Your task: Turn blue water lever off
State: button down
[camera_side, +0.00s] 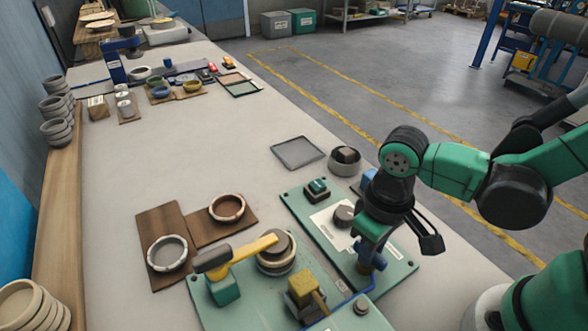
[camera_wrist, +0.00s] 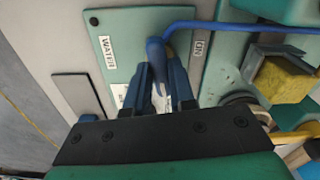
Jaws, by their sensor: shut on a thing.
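The fingers hide the lever's lower part. In the side view, my gripper (camera_side: 370,240) is low over the right part of the green panel (camera_side: 400,270). It largely covers the lever there.
A yellow handle (camera_side: 250,249) on a green base and a yellow block (camera_side: 305,289) stand left of my gripper. A stack of round pieces (camera_side: 276,262) is between them. A grey bowl (camera_side: 345,168) and a flat tray (camera_side: 298,152) lie behind. The table's middle is clear.

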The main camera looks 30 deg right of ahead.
jog(key=shift+m, duration=0.9)
jog(key=c, duration=0.7)
grip_release()
jog(key=shift+c, duration=0.2)
jog(key=shift+r, duration=0.1)
jog(key=shift+r, duration=2.75)
jog(key=w+d+r+t, duration=0.4)
jog(key=d+t, duration=0.3)
jog(key=d, duration=0.2)
jog(key=shift+w+r, duration=0.15)
jog(key=shift+w, duration=0.7)
